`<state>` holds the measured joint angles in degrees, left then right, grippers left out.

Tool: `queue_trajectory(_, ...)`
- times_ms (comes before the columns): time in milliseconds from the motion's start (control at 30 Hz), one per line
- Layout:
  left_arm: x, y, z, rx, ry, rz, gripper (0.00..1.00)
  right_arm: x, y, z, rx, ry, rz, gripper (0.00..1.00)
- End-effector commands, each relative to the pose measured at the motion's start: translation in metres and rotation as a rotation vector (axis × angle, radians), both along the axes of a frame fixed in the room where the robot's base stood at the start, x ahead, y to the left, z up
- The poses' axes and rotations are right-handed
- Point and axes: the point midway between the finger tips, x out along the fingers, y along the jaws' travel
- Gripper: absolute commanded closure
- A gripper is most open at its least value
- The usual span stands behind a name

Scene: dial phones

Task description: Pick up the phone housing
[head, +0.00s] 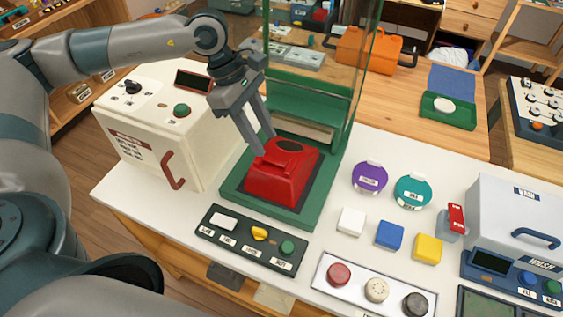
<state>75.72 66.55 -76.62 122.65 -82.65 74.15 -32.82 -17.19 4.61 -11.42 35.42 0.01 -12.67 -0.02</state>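The red phone housing (278,172) sits on the dark bed of a green fixture (235,192) on the white table, with a dark round recess on its top. My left gripper (265,145) comes down from the upper left, with its two fingers apart. Its fingertips are at the rear left top of the housing; I cannot tell whether they touch it. Nothing shows held between the fingers. My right gripper is not in view.
Clear upright panels (311,60) stand behind the fixture. A cream machine (150,130) with a red handle is close on the left. A button panel (251,240) lies in front. Purple (369,178) and teal (412,192) round containers, coloured blocks and a wash machine (515,215) are right.

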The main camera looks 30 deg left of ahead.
Motion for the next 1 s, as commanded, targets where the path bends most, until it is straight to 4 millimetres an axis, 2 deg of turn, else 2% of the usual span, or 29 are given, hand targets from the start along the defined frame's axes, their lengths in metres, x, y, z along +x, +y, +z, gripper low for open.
queue_trajectory(167, 0.000, -0.005, -0.010, 0.000, 0.001, 0.000, 0.64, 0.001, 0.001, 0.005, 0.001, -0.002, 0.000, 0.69)
queue_trajectory(467, 0.000, -0.005, -0.011, -0.001, 0.000, 0.000, 0.64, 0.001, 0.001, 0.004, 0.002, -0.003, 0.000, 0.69)
queue_trajectory(633, 0.002, -0.006, -0.015, -0.001, 0.002, -0.001, 0.64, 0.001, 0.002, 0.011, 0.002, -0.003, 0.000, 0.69)
queue_trajectory(867, 0.007, -0.009, -0.038, 0.000, 0.003, 0.000, 0.64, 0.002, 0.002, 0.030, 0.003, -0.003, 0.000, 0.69)
queue_trajectory(1000, 0.008, -0.015, -0.054, 0.000, 0.003, 0.001, 0.64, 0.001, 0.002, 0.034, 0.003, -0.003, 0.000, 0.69)
